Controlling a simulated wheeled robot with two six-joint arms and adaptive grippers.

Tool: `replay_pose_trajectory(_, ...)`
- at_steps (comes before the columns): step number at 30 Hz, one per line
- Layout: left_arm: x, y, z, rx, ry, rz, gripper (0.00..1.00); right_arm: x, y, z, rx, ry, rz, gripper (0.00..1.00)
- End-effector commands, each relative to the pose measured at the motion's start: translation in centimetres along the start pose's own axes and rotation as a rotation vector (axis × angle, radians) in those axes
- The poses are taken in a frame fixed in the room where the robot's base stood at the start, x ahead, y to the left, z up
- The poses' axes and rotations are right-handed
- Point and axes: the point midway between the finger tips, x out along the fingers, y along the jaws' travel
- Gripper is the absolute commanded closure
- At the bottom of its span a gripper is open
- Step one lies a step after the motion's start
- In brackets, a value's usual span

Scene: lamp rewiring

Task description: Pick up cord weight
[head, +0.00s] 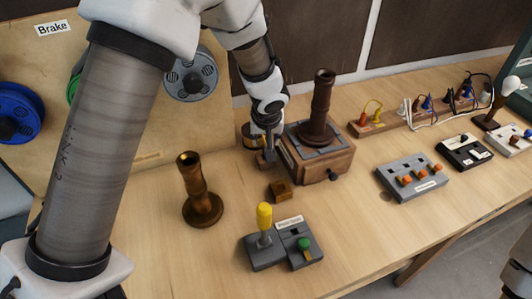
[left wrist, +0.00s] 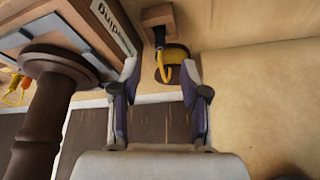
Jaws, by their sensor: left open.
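My left gripper (head: 265,160) points down just left of the wooden lamp box. Its two fingers (left wrist: 160,68) are apart, with the hook in the gap between their tips; I cannot tell whether they touch it.
The wooden box (head: 325,164) with a dark turned post (head: 321,100) stands close by the left gripper. A small wooden block (head: 280,191) lies in front. A brown turned stem (head: 202,195) and a switch box (head: 284,247) stand nearer. The table's front left is clear.

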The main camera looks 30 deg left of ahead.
Motion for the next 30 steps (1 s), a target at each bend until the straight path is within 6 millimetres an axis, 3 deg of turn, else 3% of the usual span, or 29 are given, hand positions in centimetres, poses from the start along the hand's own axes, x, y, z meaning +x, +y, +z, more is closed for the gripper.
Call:
replay_pose_trajectory(3,1.4,0.0,0.5,0.0,-0.001,0.0,0.55,1.2,0.0,0.0,0.0,0.0,0.0,0.6)
replay_pose_trajectory(11,4.3,0.0,0.3,-0.001,-0.002,0.0,0.55,1.4,0.0,0.0,0.0,0.0,0.0,0.6)
replay_pose_trajectory(18,8.3,0.0,0.0,0.0,-0.002,-0.001,0.55,1.3,0.0,0.0,0.0,0.0,0.0,0.6)
replay_pose_trajectory(25,8.6,0.0,0.0,0.0,0.0,0.0,0.55,1.3,0.0,0.0,0.0,0.001,0.0,0.6)
replay_pose_trajectory(26,8.6,0.0,0.0,0.0,0.0,0.0,0.62,1.3,0.0,0.0,0.0,0.0,0.0,0.6)
replay_pose_trajectory(29,8.6,0.0,0.0,0.0,0.0,0.0,0.97,1.3,0.0,0.0,0.0,0.0,0.0,0.6)
replay_pose_trajectory(30,8.6,0.0,0.0,0.0,0.0,0.0,1.0,1.3,0.0,0.0,0.0,0.0,0.0,0.6)
